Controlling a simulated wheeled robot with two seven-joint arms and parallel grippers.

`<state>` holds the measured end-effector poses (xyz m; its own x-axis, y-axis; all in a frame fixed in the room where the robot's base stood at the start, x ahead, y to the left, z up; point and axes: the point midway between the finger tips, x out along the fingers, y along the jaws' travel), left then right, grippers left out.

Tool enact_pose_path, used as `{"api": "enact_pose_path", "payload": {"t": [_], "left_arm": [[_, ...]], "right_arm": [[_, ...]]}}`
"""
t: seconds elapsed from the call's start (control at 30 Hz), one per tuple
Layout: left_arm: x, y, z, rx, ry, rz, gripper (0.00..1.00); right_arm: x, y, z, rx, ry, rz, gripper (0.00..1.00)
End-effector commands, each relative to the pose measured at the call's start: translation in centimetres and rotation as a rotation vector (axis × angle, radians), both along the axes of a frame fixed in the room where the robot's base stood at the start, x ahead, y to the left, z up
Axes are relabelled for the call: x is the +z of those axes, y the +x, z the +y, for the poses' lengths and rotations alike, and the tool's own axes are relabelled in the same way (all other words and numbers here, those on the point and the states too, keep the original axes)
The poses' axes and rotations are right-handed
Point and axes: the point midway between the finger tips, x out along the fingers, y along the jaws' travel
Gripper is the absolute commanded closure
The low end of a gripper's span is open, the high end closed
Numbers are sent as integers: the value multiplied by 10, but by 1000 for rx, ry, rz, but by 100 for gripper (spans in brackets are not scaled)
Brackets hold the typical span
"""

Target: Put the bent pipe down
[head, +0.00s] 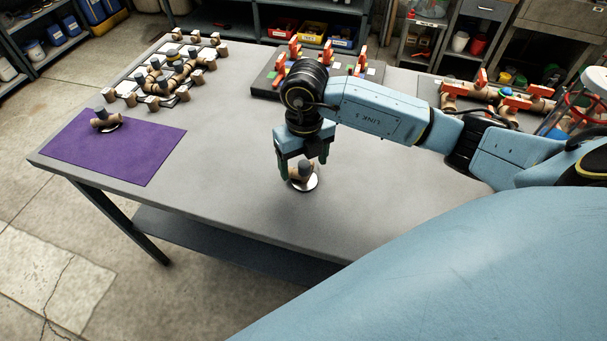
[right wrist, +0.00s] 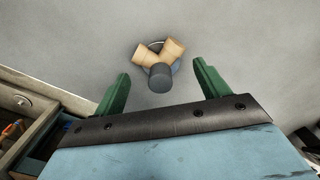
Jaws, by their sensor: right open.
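A bent pipe (head: 300,172), tan with a dark grey stub, rests on a round white disc (head: 312,184) on the grey table. In the right wrist view the bent pipe (right wrist: 172,49) shows two tan arms in a V, with the grey stub pointing up at the camera. My right gripper (head: 304,167) points down at it with green fingers. The fingers are open, one on each side of the pipe, with a gap on both sides in the right wrist view (right wrist: 161,70). My left gripper is out of view.
A purple mat (head: 120,150) at the table's left end bears a similar pipe piece (head: 104,121). Several pipe fittings (head: 170,72) stand on white panels behind it. Dark boards with red clamps (head: 295,48) lie at the back and right. The grey table's (head: 225,165) middle is clear.

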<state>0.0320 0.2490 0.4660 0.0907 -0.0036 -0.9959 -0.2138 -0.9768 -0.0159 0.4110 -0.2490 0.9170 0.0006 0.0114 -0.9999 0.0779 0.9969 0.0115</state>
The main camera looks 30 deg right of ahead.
Motion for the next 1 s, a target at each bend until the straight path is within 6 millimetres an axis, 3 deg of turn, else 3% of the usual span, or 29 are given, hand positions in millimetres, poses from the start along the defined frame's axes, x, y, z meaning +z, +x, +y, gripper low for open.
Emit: {"api": "enact_pose_path", "payload": {"t": [0.2, 0.47, 1.0], "left_arm": [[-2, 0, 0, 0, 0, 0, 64], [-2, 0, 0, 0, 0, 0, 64], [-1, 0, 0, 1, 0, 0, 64]], "right_arm": [[-27, -2, 1, 0, 2, 1, 26], [-28, -2, 0, 1, 1, -1, 26], [-28, -2, 0, 0, 1, -1, 96]]}}
